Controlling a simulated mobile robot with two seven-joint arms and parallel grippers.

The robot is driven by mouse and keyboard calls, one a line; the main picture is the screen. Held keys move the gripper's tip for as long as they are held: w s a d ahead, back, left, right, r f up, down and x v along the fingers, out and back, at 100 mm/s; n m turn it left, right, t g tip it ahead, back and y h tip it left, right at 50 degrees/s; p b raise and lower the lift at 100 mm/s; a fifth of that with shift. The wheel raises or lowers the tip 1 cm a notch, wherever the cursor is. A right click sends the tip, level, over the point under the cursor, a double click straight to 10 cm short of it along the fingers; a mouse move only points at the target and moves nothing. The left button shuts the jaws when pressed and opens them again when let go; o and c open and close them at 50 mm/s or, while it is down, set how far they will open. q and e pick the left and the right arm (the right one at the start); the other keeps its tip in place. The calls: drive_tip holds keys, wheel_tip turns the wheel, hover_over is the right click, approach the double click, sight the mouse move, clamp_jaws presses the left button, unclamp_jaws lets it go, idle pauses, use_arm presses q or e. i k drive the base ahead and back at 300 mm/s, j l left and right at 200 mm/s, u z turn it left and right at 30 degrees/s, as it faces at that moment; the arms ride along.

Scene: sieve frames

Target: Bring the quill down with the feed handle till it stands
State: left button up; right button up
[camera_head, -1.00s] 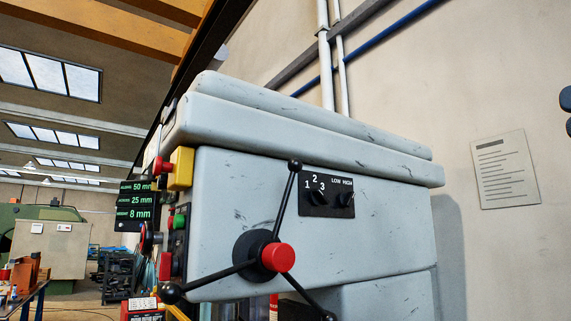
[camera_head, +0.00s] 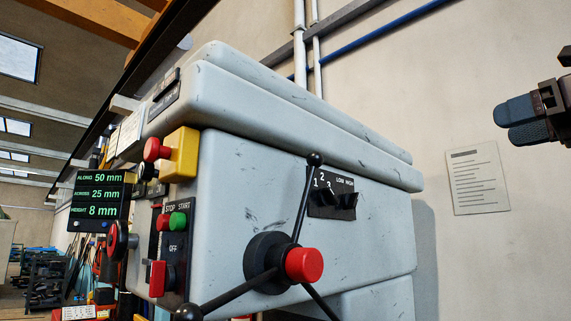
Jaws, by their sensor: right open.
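The feed handle (camera_head: 268,262) is on the side of the grey machine head (camera_head: 230,180). It has a black hub, a red centre cap (camera_head: 304,264) and three black spokes. One spoke points up to a ball knob (camera_head: 315,159), one points down left to a knob at the bottom edge, and one runs down right out of view. The quill is not in view. My right gripper (camera_head: 505,124) is at the right edge, open and empty, up and to the right of the handle and well apart from it. My left gripper is not in view.
A display (camera_head: 101,200) reads along 50 mm, across 25 mm, height 8 mm. Beside it are a yellow box with a red button (camera_head: 182,156), start and stop buttons, and a switch panel (camera_head: 332,193). A notice (camera_head: 478,178) hangs on the wall.

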sight(291, 263)
drive_tip(key=i+j, duration=0.15)
drive_tip(key=j, duration=0.25)
drive_tip(key=i+j, duration=0.1)
drive_tip(key=j, duration=0.25)
drive_tip(key=i+j, duration=0.15)
drive_tip(key=j, duration=0.25)
